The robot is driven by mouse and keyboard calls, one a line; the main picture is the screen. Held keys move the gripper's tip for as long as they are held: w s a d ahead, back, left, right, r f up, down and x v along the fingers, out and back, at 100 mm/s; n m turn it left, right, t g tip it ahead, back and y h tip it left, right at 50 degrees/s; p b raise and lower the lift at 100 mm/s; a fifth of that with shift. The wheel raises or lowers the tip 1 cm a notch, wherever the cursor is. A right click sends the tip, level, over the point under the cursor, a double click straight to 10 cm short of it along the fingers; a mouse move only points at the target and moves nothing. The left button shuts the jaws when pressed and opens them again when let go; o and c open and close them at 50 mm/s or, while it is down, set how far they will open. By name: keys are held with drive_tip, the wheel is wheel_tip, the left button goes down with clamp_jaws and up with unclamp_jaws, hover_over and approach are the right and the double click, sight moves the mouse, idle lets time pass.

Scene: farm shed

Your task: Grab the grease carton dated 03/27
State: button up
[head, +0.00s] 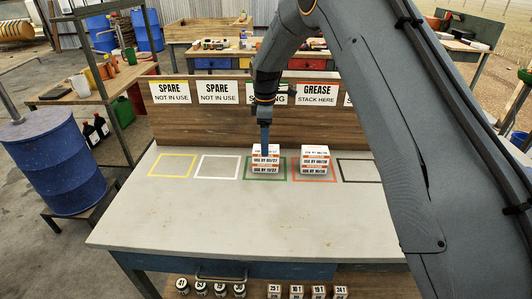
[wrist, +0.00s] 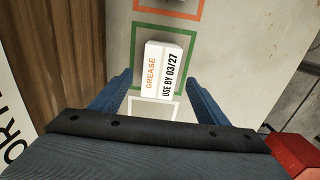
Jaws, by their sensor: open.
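A white and orange grease carton (wrist: 165,68) marked USE BY 03/27 shows in the wrist view, within the green outline. In the head view a stack of white and orange cartons (head: 265,170) stands in the green outline; its top label is partly hidden by my gripper. My gripper (head: 265,143) points down over this stack. In the wrist view my open gripper (wrist: 160,72) has its two blue fingers on either side of the carton.
A second carton stack (head: 315,170) stands in the orange outline just to the right. The yellow (head: 172,177), white (head: 218,178) and black outlines are empty. A wooden back panel (head: 205,125) with signs rises behind. The table front (head: 230,220) is clear.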

drive_tip(key=shift+d+f+p, duration=0.15)
drive_tip(key=shift+f+p, duration=1.15)
drive_tip(key=shift+f, duration=1.05)
drive_tip(key=c, duration=1.2)
